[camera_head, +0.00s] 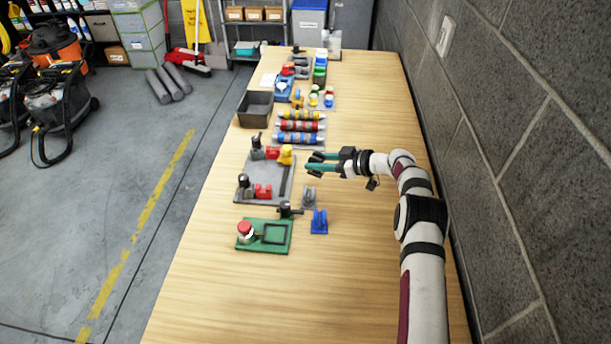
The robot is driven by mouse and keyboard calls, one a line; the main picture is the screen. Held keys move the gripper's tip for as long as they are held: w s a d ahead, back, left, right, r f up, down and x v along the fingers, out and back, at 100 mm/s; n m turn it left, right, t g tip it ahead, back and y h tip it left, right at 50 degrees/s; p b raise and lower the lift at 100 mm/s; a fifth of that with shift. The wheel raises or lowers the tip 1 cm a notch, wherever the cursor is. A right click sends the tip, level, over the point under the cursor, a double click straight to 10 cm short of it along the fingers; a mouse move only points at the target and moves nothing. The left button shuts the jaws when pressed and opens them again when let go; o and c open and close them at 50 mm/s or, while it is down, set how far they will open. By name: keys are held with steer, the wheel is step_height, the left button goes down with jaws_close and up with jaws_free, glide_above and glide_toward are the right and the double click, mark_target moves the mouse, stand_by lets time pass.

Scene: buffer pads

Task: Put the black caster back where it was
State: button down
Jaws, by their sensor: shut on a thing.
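My gripper (311,163) reaches left from the arm, above the table and just right of the grey plate. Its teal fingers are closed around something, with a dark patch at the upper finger. The held thing is too small and covered to name from this view. A dark piece (285,210) stands at the upper right corner of the green pad (262,248); I cannot tell whether it is a caster. A grey caster-like piece (309,196) and a blue one (319,222) stand on the table to its right, below my gripper.
The grey plate (281,172) carries black, red and yellow pieces. A red-topped knob (245,231) stands on the green pad. Striped rollers (299,127), a dark open bin (255,109) and several coloured parts lie farther back. The front of the table is clear. A block wall borders the right.

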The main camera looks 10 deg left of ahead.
mark_target(305, 183)
steer(key=x, duration=0.3)
steer(key=shift+a+f, duration=0.3)
steer(key=shift+f, duration=0.1)
steer(key=shift+a+f, duration=0.2)
steer(key=shift+f, duration=2)
steer(key=c, duration=0.8)
jaws_free()
steer(key=shift+o, duration=0.2)
